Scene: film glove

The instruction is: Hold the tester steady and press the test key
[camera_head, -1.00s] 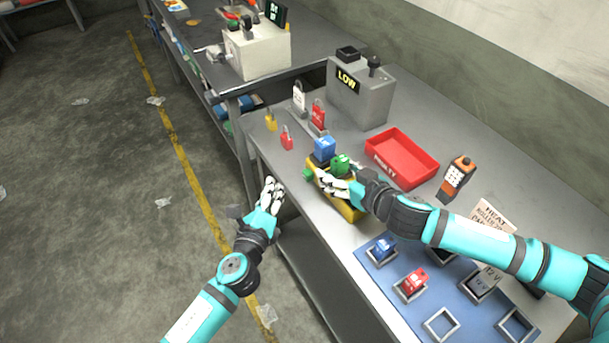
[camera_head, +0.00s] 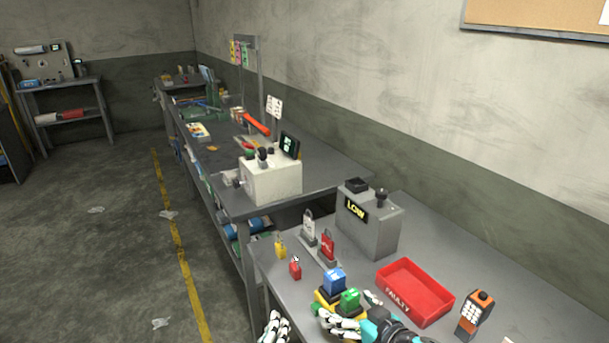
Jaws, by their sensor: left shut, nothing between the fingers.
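A yellow-bodied device (camera_head: 323,299) with a blue block (camera_head: 334,281) and a green block (camera_head: 349,299) on top stands near the bench's front edge. My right gripper (camera_head: 338,322) is at its near side, by the green block; the view does not show whether the fingers grip it. My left gripper (camera_head: 275,328) is shut and empty, beside the bench's front edge, left of the device and apart from it. A grey box (camera_head: 372,228) has a lit LOW display and a black knob on top. An orange and black handheld unit (camera_head: 474,314) with a keypad stands at the right. Which one is the tester is unclear.
A red FAULTY tray (camera_head: 415,290) lies right of the device. Padlocks, yellow (camera_head: 280,246) and red (camera_head: 295,268), stand on the left, near a rack with further locks (camera_head: 327,247). A white box (camera_head: 272,182) with a green screen sits on the farther bench.

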